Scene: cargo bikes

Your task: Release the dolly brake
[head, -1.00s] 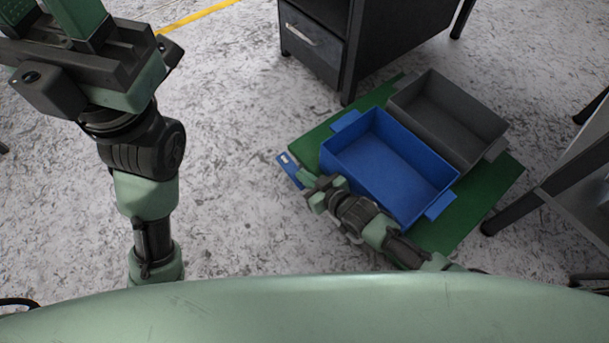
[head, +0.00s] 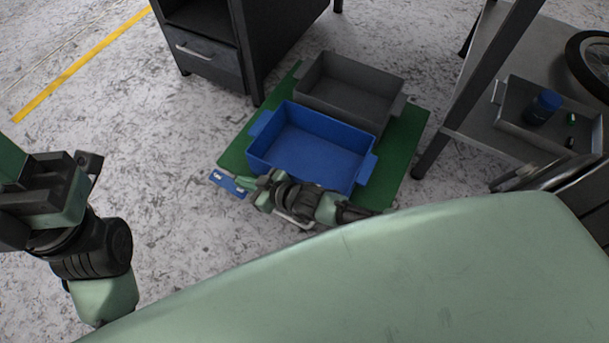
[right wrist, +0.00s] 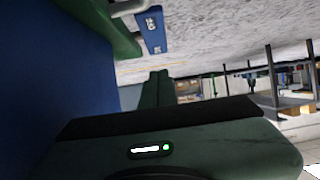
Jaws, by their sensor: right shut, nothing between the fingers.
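The dolly is a green platform (head: 407,150) on the floor, carrying a blue bin and a grey bin. A blue brake pedal (head: 227,183) with white markings sticks out from its left side. The pedal also shows at the top of the right wrist view (right wrist: 154,32), on a grey bar by the green edge. My right gripper (head: 246,184) is shut and empty, low beside the pedal and in front of the blue bin. Its fingers show in the right wrist view (right wrist: 158,86); contact with the pedal cannot be told. My left gripper (head: 10,168) is cut off at the left edge.
The blue bin (head: 260,172) and the grey bin (head: 385,104) are empty. A dark cabinet (head: 212,65) stands behind the dolly. A grey shelf unit (head: 470,115) with a tray (head: 510,126) stands to the right. The floor left of the dolly is clear.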

